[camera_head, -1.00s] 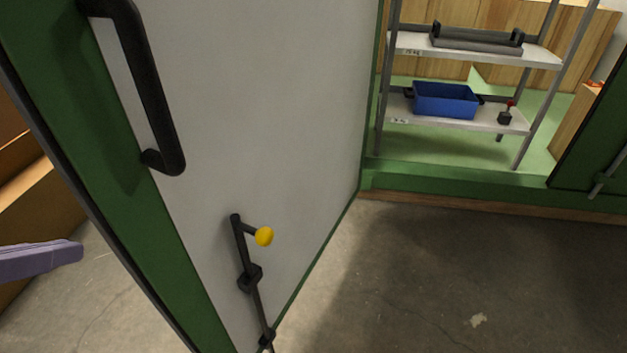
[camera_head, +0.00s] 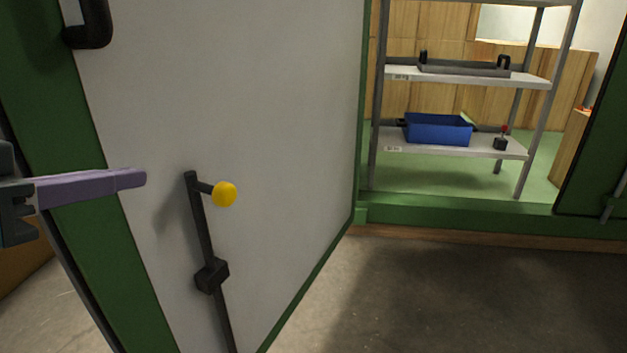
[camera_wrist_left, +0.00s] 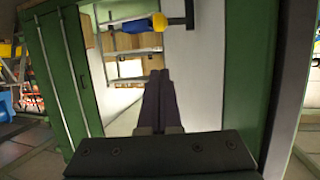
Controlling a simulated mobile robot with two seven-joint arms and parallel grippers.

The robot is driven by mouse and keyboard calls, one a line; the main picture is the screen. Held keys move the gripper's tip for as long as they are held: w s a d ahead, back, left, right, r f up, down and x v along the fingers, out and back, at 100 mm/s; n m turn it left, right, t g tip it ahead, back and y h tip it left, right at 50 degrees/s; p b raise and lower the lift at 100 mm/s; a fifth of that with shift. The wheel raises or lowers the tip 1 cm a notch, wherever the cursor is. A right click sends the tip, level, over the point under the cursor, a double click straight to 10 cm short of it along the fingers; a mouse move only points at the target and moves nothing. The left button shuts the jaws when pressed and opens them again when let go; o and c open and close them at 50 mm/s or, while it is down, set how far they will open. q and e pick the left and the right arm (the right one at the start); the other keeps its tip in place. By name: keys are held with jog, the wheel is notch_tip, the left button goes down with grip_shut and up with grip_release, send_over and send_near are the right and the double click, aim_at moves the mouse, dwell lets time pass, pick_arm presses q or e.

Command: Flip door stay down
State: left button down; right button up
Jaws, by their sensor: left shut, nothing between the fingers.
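The door stay is a black rod (camera_head: 203,230) with a yellow knob (camera_head: 223,194) at its top, mounted upright on the inner face of the open white and green door (camera_head: 280,120). The rod passes through a black bracket (camera_head: 212,275). My left gripper (camera_head: 143,178), with purple fingers, is shut and empty, to the left of the knob and apart from it in the head view. In the left wrist view the shut fingers (camera_wrist_left: 160,85) point ahead, and the yellow knob (camera_wrist_left: 159,22) shows above their tips. My right gripper is not in view.
A black door handle (camera_head: 92,25) is at the upper left of the door. Beyond the doorway stands a shelf (camera_head: 460,142) with a blue bin (camera_head: 438,130). A green sill (camera_head: 460,212) crosses the opening. The concrete floor (camera_head: 400,290) in front is clear.

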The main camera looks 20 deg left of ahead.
pick_arm(q)
jog(key=b, duration=0.1)
send_near(204, 186)
jog(key=w+d+r, duration=0.3)
jog(key=w+d, duration=0.1)
jog(key=shift+w+a+f+b, duration=0.1)
jog(key=shift+w+f+b, duration=0.3)
jog(key=shift+f, duration=0.4)
jog(key=shift+w+f+b, duration=0.3)
jog(key=shift+w+f, duration=0.2)
jog(key=shift+f, duration=0.35)
notch_tip(204, 186, down, 9)
jog(key=b, duration=0.4)
jog(key=shift+r+b, duration=0.15)
jog(key=shift+b, duration=0.15)
jog(key=shift+s, duration=0.1)
